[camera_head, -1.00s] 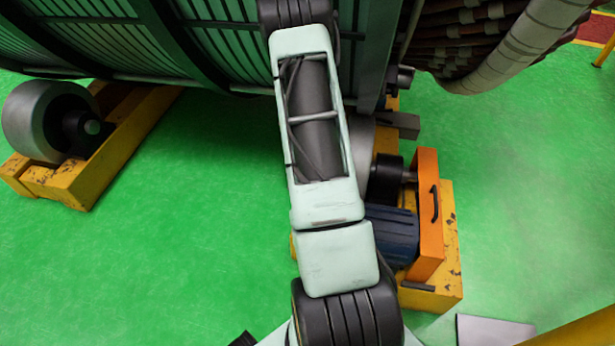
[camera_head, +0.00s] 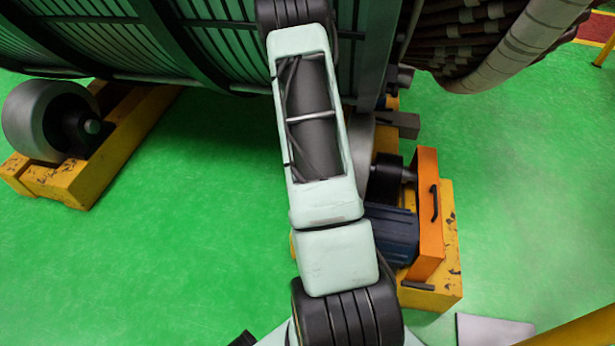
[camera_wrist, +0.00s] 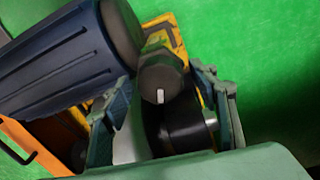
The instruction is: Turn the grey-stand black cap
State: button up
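In the wrist view, my gripper (camera_wrist: 162,85) is open, with one teal finger at the left and one at the right. A dark faceted cap (camera_wrist: 160,72) with a small white mark shows between the fingertips. A black round part (camera_wrist: 187,122) with a small metal stud lies below it, beside the right finger; I cannot tell whether they touch. I cannot tell for sure which of these is the task's black cap, and no grey stand is clear. In the head view my arm hides the gripper.
A blue ribbed motor (camera_wrist: 65,60) is close by the left finger; it also shows in the head view (camera_head: 392,236), beside an orange plate (camera_head: 429,205). A yellow roller base (camera_head: 60,185) with a grey wheel (camera_head: 30,115) stands left. Open green floor (camera_head: 190,220) lies between.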

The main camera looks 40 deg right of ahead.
jog(key=shift+r, duration=0.1)
notch_tip(320, 180, up, 7)
jog(key=shift+r, duration=0.15)
dwell(0.3)
dwell(0.5)
